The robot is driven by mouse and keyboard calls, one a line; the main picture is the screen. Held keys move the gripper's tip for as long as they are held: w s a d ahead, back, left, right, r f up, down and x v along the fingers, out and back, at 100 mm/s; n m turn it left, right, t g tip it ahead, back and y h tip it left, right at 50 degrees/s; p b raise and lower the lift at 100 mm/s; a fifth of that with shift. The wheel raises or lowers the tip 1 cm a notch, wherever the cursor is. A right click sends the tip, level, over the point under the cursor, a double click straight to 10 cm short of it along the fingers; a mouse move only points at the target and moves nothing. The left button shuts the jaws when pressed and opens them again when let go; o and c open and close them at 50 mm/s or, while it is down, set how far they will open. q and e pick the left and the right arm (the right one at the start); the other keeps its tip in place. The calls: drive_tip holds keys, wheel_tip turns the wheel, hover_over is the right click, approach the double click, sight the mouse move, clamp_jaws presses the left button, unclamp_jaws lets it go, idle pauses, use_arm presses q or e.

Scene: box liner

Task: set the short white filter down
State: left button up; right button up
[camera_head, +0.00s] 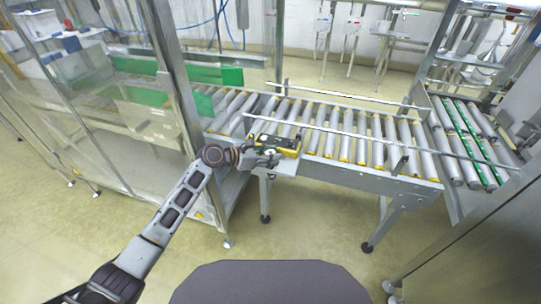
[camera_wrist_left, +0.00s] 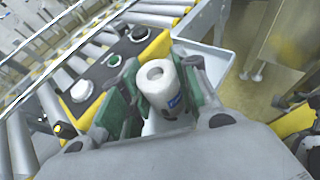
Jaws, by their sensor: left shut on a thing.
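The short white filter (camera_wrist_left: 162,92) is a small white cylinder with a hole in its top and a blue mark on its side. In the left wrist view it sits between the green-padded fingers of my left gripper (camera_wrist_left: 165,90), which is shut on it. In the head view my left gripper (camera_head: 266,158) is at the front edge of the conveyor, beside a yellow and black button box. The filter is too small and covered there to make out clearly. My right gripper is not in view.
The yellow and black button box (camera_head: 287,147) stands right by the gripper. A pale ledge (camera_head: 283,168) lies below it; a white surface (camera_wrist_left: 212,62) shows beyond the filter. The roller conveyor (camera_head: 335,130) runs behind. A clear-walled enclosure with a metal post (camera_head: 178,75) stands left.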

use_arm(q)
drive_tip(key=o, duration=0.7)
drive_tip(key=shift+c, duration=0.2)
drive_tip(key=shift+o, duration=1.4)
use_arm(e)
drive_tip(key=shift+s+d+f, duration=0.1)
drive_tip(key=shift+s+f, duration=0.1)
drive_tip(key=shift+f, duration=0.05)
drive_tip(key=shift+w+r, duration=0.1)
use_arm(q)
drive_tip(key=shift+r, duration=0.1)
drive_tip(key=shift+s+a+r, duration=0.1)
drive_tip(key=shift+a, duration=0.15)
drive_tip(key=shift+s+a+r, duration=0.15)
drive_tip(key=shift+a+r, duration=0.05)
drive_tip(key=shift+a, duration=0.05)
drive_tip(key=shift+p+v, duration=0.3)
drive_tip(key=shift+v, duration=0.7)
drive_tip(key=p+v, duration=0.1)
drive_tip(key=v, duration=0.7)
drive_tip(key=shift+s+a, duration=0.25)
drive_tip(key=shift+a, duration=0.1)
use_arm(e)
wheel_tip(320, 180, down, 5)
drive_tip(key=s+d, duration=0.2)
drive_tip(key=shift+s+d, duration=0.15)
